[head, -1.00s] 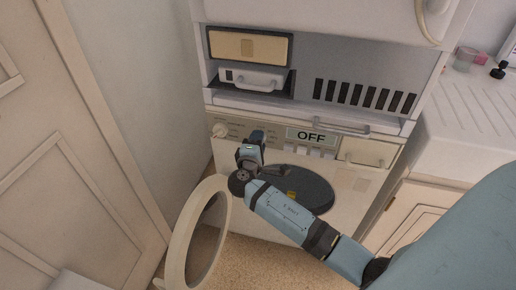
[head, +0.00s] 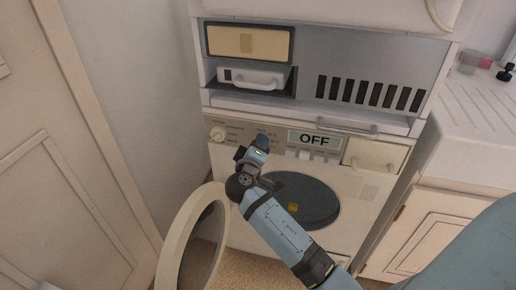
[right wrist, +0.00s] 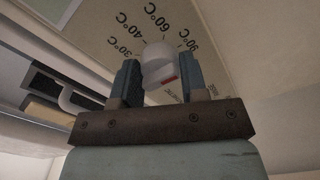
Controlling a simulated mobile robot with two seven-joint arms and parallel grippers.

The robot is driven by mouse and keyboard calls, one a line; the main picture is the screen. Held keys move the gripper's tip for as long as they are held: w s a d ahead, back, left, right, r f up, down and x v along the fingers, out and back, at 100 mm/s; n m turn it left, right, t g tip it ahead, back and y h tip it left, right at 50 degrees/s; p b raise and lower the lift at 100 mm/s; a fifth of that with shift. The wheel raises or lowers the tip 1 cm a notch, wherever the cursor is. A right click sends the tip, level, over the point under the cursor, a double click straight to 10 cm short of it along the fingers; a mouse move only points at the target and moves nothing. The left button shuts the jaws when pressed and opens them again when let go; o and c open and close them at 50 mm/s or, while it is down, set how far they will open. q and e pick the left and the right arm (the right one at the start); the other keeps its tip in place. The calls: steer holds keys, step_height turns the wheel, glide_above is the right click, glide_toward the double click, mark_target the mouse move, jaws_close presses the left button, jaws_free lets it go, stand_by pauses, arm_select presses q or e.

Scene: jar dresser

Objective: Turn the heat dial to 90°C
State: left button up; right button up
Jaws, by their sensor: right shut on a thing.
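The heat dial (right wrist: 158,62) is a pale round knob with a red mark on its lower right side in the right wrist view. Labels 30°C, 40°C, 60°C and 90°C are printed around it on the panel. My right gripper (right wrist: 160,74) is shut on the dial, with one dark finger on each side. In the head view my right gripper (head: 261,142) reaches the control panel left of the OFF display (head: 315,140) and hides the dial. I cannot tell which label the dial points to. My left gripper is out of view.
The round door (head: 172,252) of the washing machine (head: 360,215) hangs open below, left of my arm. A drawer front (head: 375,154) is on the right. A handle (head: 346,126) juts out above the panel.

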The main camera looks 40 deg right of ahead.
stand_by(0.3)
steer(key=o, duration=0.9)
